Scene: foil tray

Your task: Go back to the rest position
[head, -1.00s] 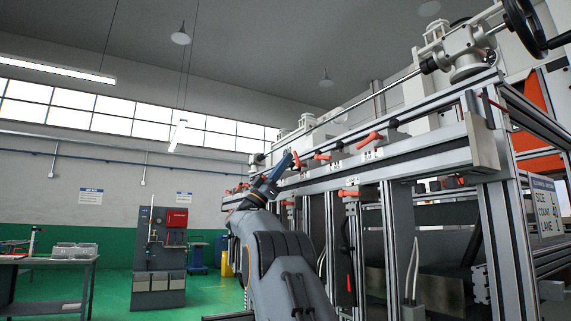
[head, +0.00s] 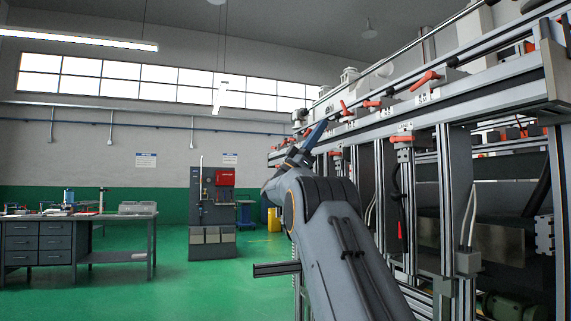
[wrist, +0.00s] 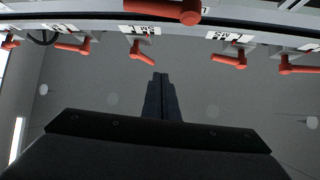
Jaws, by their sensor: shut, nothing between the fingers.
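My arm reaches up and away from me along the left side of the machine in the head view. My gripper (head: 318,130) is at its far end, small and angled up to the right, close in the picture to the machine's rail with the orange-red handles. In the wrist view my gripper (wrist: 160,77) points up the picture with its two dark fingers together. Nothing shows between the fingers. The gap between the fingertips and the handles is hard to judge.
The machine frame (head: 445,100) fills the right side, with several orange-red handles (wrist: 142,52) along its rail. A workbench (head: 120,217) stands at the left and a grey cabinet (head: 212,215) at the back. Green floor (head: 190,285) lies open at the left.

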